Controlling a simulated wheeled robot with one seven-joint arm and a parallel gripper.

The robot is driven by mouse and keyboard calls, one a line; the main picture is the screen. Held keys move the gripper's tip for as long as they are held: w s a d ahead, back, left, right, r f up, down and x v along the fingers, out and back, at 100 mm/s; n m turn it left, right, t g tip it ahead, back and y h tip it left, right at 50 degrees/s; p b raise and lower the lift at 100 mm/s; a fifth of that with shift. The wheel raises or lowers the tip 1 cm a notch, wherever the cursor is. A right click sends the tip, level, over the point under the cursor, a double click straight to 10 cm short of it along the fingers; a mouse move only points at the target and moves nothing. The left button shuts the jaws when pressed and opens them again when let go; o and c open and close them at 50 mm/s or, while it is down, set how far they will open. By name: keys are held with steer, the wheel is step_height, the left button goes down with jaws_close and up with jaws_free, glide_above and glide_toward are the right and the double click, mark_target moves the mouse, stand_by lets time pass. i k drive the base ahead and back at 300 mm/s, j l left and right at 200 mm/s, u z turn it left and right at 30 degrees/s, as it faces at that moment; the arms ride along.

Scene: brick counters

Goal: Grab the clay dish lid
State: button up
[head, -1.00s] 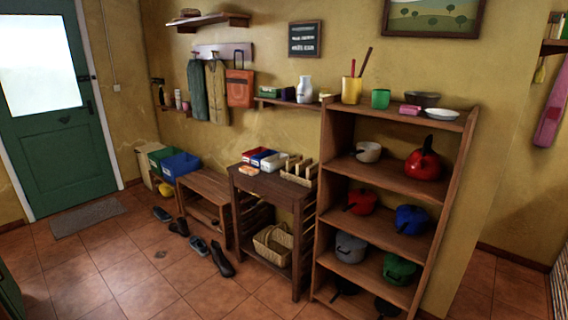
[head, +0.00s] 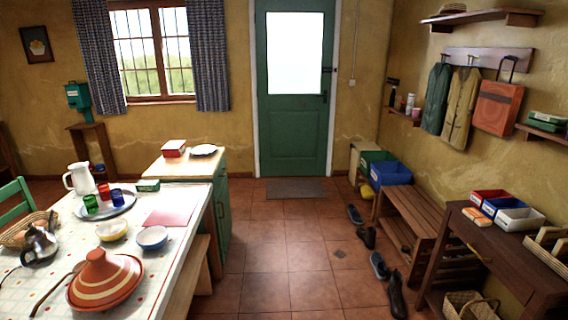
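The clay dish lid (head: 104,272) is an orange-brown cone with pale stripes and a small knob on top. It stands at the near end of the white table (head: 165,262) at lower left in the head view. It appears to sit on a low dish with a long handle pointing toward the lower left; where lid and dish meet is hard to make out. My gripper is not in view.
Two bowls, a yellow one (head: 112,230) and a blue one (head: 152,237), stand behind the lid. A metal teapot (head: 39,245) stands left of it. A bench (head: 182,275) lines the table's right side. The tiled floor (head: 270,250) is clear toward the green door (head: 292,120).

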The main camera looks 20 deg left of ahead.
mark_target(105, 278)
steer(key=i+j+u, duration=0.15)
steer(key=i+u, duration=0.25)
steer(key=i, duration=0.15)
steer(key=i+u, duration=0.7)
steer(key=u, duration=0.25)
steer(key=i+l+u, duration=0.2)
steer(key=u, duration=0.3)
steer(key=i+l+u, duration=0.25)
steer(key=u, duration=0.25)
steer(key=i+l+u, duration=0.1)
steer(key=u, duration=0.35)
steer(key=i+l+u, duration=0.15)
steer(key=u, duration=0.25)
steer(key=i+l+u, duration=0.15)
steer(key=u, duration=0.3)
